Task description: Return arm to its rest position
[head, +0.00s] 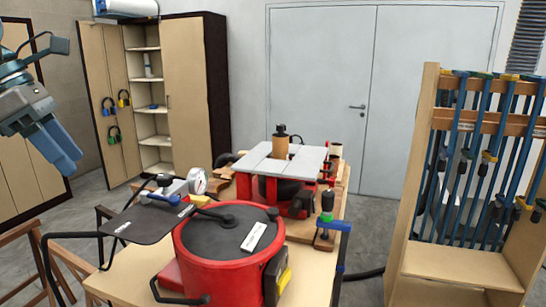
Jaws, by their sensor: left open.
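My left gripper (62,158) is at the upper left of the head view, with its arm coming in from the left edge. Its blue fingers point down and to the right. The gripper is open and nothing shows between its fingers. It hangs in the air, apart from the table and everything on it. My right gripper does not show in this view.
A wooden table (347,240) carries a red pot (215,262) with a dark lid and a red machine with a grey top (284,160). A clamp rack (450,262) stands right. An open cabinet (185,95) and grey double doors (320,60) are behind.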

